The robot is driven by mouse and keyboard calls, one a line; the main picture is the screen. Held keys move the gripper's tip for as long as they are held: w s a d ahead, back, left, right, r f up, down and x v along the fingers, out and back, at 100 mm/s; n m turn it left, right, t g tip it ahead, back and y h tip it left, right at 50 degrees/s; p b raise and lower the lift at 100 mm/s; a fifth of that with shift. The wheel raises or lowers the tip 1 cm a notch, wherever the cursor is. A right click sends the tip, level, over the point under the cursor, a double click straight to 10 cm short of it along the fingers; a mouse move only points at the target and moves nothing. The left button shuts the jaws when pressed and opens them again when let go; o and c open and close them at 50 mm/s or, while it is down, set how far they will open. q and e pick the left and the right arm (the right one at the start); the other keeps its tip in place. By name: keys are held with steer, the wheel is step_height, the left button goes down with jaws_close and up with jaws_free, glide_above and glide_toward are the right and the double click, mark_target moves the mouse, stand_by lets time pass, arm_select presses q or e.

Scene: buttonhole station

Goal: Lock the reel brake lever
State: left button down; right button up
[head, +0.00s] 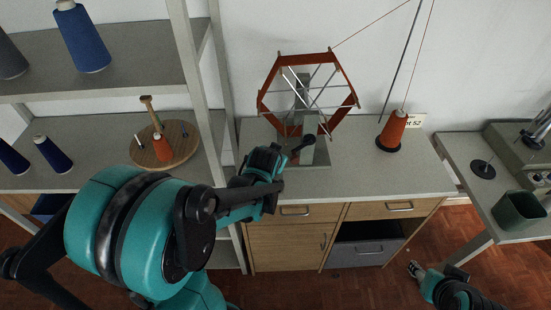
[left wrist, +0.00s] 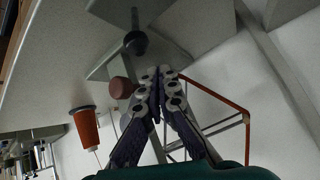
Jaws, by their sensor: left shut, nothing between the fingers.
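The reel (head: 345,78) is a six-sided red-brown frame with pale spokes on a grey metal stand (head: 320,152) on the cabinet top. A dark lever with a round black knob (head: 308,140) shows low at the stand, and I take it to be the brake lever. In the left wrist view a black knob on a rod (left wrist: 135,42) stands beyond the fingertips. My left gripper (head: 281,160) is just left of the knob; its fingers (left wrist: 160,75) are shut and empty, apart from the knob. My right gripper (head: 415,268) is low at the right, far from the reel; its fingers are too small to read.
An orange thread cone (head: 393,130) stands right of the reel, with thread rising from it. A brown round knob (left wrist: 121,87) lies close to my left fingers. A wooden disc with pegs (head: 180,145) is on the left shelf. A side table (head: 460,150) with a green bin stands right.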

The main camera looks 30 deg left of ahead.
arm_select(q)
steer(key=w+d+p+v, duration=0.1)
steer(key=p+v, duration=0.2)
steer(key=v, duration=0.6)
steer(key=shift+r+p, duration=0.4)
steer(key=shift+r, duration=0.05)
arm_select(e)
steer(key=r, duration=0.4)
steer(key=shift+w+d+r, duration=0.1)
steer(key=shift+w+d, duration=0.05)
steer(key=shift+w, duration=0.15)
arm_select(q)
steer(key=shift+s, duration=0.1)
steer(key=s+d+f+h+b, duration=0.1)
steer(key=s+d+f+b, duration=0.2)
steer(key=s+d+b, duration=0.1)
steer(key=s+d+f+g+h+b, duration=0.1)
steer(key=s+d+f+b, duration=0.3)
steer(key=s, duration=0.4)
steer(key=d+h+b, duration=0.1)
steer(key=d, duration=0.1)
steer(key=shift+d, duration=0.35)
arm_select(e)
step_height(320, 180, down, 9)
arm_select(q)
steer(key=shift+f, duration=0.1)
